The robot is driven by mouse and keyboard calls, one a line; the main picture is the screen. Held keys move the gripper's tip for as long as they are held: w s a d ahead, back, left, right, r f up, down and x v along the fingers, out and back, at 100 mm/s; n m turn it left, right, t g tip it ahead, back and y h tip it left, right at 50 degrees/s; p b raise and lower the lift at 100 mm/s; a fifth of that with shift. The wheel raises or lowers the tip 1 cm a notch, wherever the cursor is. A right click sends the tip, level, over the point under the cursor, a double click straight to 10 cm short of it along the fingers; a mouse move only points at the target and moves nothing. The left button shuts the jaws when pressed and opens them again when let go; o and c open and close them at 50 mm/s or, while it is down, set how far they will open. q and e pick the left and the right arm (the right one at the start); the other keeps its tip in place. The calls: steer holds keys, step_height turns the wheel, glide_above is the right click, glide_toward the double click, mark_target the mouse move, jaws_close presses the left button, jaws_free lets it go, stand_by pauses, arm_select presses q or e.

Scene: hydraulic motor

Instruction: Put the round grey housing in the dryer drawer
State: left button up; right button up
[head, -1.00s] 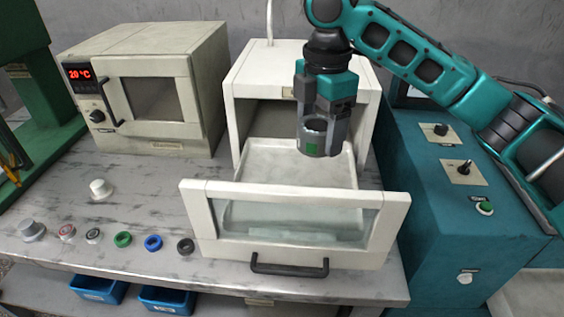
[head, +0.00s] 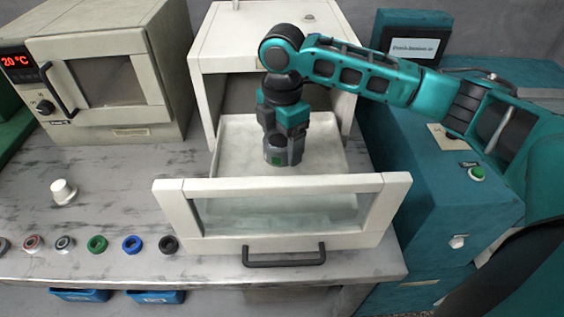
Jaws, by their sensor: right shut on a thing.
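My right gripper (head: 284,138) points straight down over the pulled-out dryer drawer (head: 232,143). The drawer has a white frame front with a clear window and a black handle (head: 284,260). The white dryer cabinet (head: 205,75) stands behind it. My left gripper is not in view.
An oven (head: 110,80) showing 20 °C stands at the left. A white knob-shaped part (head: 63,191) and several coloured rings, such as a green one (head: 97,244), lie on the bench left of the drawer. A teal control cabinet (head: 440,215) stands close on the right.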

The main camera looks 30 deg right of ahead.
mark_target(282, 139)
steer(key=shift+f, duration=3.25)
steer(key=shift+f, duration=0.15)
steer(key=o, duration=1.3)
step_height(282, 139, up, 12)
steer(key=shift+r, duration=0.15)
